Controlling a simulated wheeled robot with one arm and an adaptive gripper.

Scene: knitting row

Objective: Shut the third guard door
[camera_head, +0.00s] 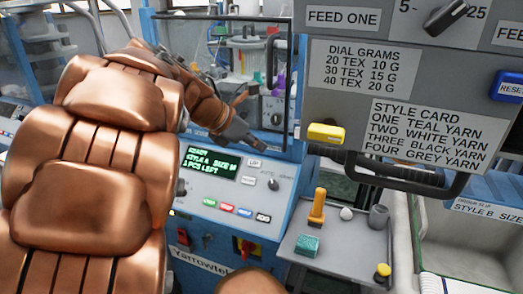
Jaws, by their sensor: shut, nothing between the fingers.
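A clear guard door (289,92) with a dark frame covers the blue machine behind my arm. A black upright handle (271,60) is on its right side. No number shows on it, and I cannot tell whether it is fully shut or ajar. My copper arm reaches in from the left. My gripper (257,145) is shut and empty, low in front of the door area and just above the control panel (225,190). Whether it touches the door frame is unclear. The arm hides the door's left part.
A grey box (440,75) with labels and a black bar handle (400,180) hangs close on the right. A pale bin (465,245) stands right.

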